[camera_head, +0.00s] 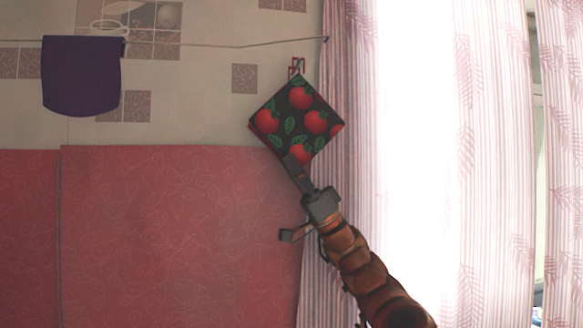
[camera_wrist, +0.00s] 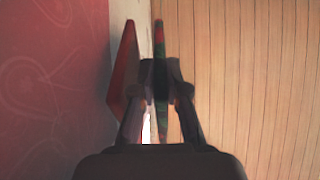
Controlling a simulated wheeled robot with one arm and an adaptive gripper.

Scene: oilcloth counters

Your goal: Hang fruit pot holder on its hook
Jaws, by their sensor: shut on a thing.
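The fruit pot holder (camera_head: 297,120) is a dark square with red fruits and green leaves, turned diamond-wise in the head view. My gripper (camera_head: 297,168) is shut on its lower corner from below. In the wrist view the pot holder (camera_wrist: 159,50) shows edge-on, upright between the fingers of my gripper (camera_wrist: 160,88). The red hook (camera_head: 297,66) is on the wall just above the pot holder's top corner. The corner appears close to the hook's lower end; I cannot tell whether they touch. A red-edged flat piece (camera_wrist: 124,68) stands beside the pot holder, towards the wall.
A purple cloth (camera_head: 81,76) hangs from a string (camera_head: 220,46) along the tiled wall at the left. Striped curtains (camera_head: 345,110) hang close to the right of the pot holder, beside a bright window. A red patterned panel (camera_head: 170,235) fills the lower left.

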